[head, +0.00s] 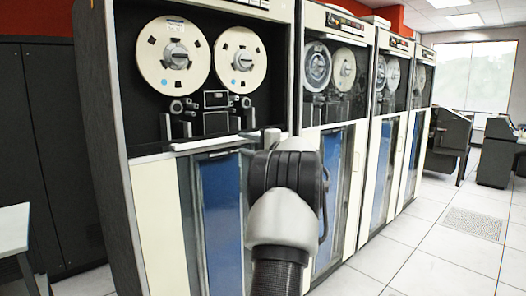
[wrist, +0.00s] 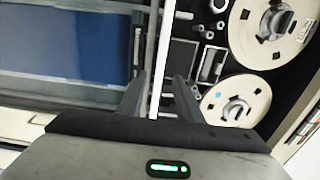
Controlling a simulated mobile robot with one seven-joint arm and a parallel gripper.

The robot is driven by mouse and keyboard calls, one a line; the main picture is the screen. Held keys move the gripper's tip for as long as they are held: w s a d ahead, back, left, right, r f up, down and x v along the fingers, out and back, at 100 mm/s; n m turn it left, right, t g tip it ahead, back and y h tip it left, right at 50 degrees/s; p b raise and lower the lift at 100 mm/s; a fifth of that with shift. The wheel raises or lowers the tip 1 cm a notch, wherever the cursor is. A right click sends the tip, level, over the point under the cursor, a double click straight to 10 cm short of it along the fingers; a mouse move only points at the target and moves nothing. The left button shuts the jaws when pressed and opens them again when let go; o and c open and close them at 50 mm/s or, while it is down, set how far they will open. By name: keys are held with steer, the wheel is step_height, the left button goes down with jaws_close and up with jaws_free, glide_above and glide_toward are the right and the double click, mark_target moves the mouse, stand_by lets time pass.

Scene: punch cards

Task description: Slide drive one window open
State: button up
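Drive one is the nearest tape drive (head: 156,196), with two cream reels in its dark upper bay. The reels look bright and clear, with no glare of glass over them. A pale bar (head: 210,143), seemingly the window's top edge, runs below the reels, above a blue panel (head: 221,215). In the wrist view the pale bar (wrist: 164,60) passes between the fingers of my gripper (wrist: 160,82). The fingers are apart, with gaps visible beside the bar. In the head view my wrist hides most of the gripper and the bar's right end.
More tape drives (head: 337,150) stand in a row to the right, their reels looking dimmer. A dark cabinet (head: 40,150) stands at the left, with a pale table corner (head: 14,229) in front. The tiled floor (head: 430,255) at the right is clear.

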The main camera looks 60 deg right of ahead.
steer(key=v, duration=1)
